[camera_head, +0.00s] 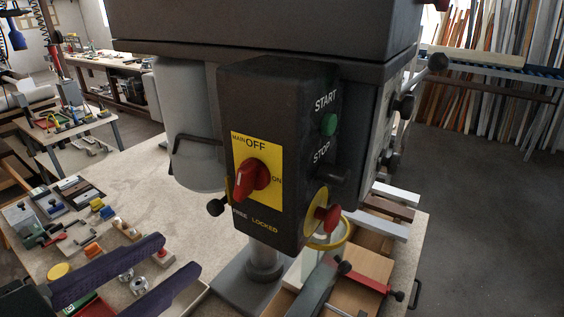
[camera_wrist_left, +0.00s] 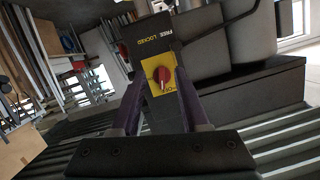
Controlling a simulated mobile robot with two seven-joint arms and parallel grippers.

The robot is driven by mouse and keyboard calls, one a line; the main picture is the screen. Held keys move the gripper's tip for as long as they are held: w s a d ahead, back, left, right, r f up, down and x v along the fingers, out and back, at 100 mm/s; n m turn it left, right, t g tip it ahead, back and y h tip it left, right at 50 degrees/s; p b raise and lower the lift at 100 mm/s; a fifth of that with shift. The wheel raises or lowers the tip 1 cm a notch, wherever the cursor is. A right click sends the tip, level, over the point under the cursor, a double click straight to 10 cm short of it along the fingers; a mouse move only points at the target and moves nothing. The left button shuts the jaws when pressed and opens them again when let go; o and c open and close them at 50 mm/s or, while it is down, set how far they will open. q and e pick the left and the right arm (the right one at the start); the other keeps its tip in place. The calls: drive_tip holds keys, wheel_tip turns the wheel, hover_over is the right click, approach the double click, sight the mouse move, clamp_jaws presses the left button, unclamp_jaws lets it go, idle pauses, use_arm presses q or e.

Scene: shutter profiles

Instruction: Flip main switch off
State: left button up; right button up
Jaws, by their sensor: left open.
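The main switch is a red rotary knob (camera_head: 252,181) on a yellow plate (camera_head: 265,152) marked MAIN, OFF and ON. It is on the front of a dark control box (camera_head: 290,110). The knob's grip looks slanted, and I cannot tell for sure which mark it points to. My left gripper (camera_head: 182,257) is open and empty at the lower left, apart from the box. In the left wrist view, which is upside down, the red knob (camera_wrist_left: 161,77) and yellow plate (camera_wrist_left: 158,66) appear between the purple fingers (camera_wrist_left: 158,82). My right gripper is not in view.
A green START button (camera_head: 329,124), a STOP control and a red mushroom button (camera_head: 328,219) with a yellow ring are on the box's right face. A black ball-ended lever (camera_head: 216,207) sticks out at its left. The bench (camera_head: 130,185) holds small parts and clamps.

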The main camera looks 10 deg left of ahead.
sight(238, 187)
use_arm(q)
drive_tip(key=w+d+p, duration=0.1)
drive_tip(key=w, duration=0.1)
drive_tip(key=w+d+r+t+h+p, duration=0.1)
drive_tip(key=w, duration=0.2)
drive_tip(key=w+d+r+m+t+h+p, duration=0.1)
drive_tip(key=w, duration=0.2)
drive_tip(key=shift+w+d+r, duration=0.1)
drive_tip(key=shift+w+d, duration=0.25)
drive_tip(key=shift+w, duration=0.3)
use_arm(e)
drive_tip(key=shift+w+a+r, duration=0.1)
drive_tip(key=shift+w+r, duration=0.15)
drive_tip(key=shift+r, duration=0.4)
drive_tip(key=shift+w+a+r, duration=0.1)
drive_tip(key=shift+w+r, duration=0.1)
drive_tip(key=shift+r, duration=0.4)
use_arm(q)
clamp_jaws()
